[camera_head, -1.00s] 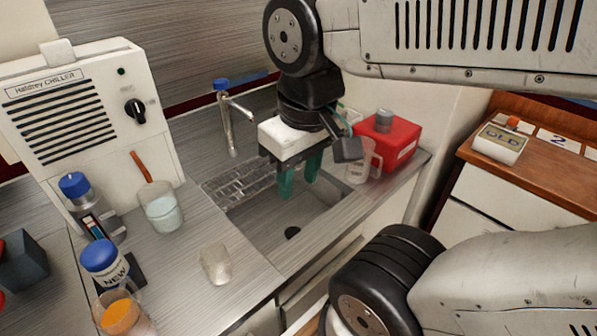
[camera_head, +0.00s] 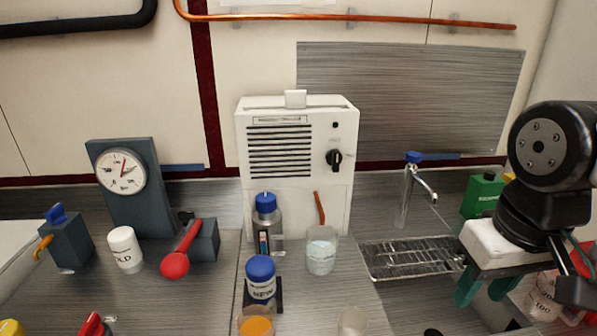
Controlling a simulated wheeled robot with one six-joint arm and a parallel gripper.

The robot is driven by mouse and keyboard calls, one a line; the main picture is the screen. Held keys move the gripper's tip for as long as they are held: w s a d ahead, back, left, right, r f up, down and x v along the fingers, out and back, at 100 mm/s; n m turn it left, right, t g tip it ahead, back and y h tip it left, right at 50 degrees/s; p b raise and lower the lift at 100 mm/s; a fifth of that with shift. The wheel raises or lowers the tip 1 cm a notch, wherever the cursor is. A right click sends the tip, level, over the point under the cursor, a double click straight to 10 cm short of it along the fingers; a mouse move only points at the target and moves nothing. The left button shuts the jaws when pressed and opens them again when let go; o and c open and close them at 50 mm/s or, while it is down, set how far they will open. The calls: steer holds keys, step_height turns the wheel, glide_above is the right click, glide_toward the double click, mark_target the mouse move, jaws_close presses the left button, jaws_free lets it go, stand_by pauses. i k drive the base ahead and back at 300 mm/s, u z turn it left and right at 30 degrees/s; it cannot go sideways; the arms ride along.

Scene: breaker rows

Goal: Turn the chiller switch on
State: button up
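The chiller (camera_head: 252,190) is a white box with dark vent slots, standing against the back wall in the middle. Its black rotary switch (camera_head: 334,159) is on the upper right of its front, with a small dark dot (camera_head: 335,125) above it. The switch's exact setting is too small to read. My gripper (camera_head: 485,290) is at the right over the sink, well apart from the chiller. Its two teal fingers point down, spread apart, with nothing seen between them.
A blue-capped bottle (camera_head: 266,222), a beaker (camera_head: 321,254) with an orange stick and a NEW jar (camera_head: 261,280) stand before the chiller. A tap (camera_head: 408,190) rises between the chiller and my gripper. A gauge (camera_head: 121,172) and red-handled lever (camera_head: 182,250) are at left.

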mark_target(334, 158)
steer(key=k, duration=1)
steer(key=u, duration=0.95)
steer(key=i, duration=0.6)
steer(key=z, duration=0.95)
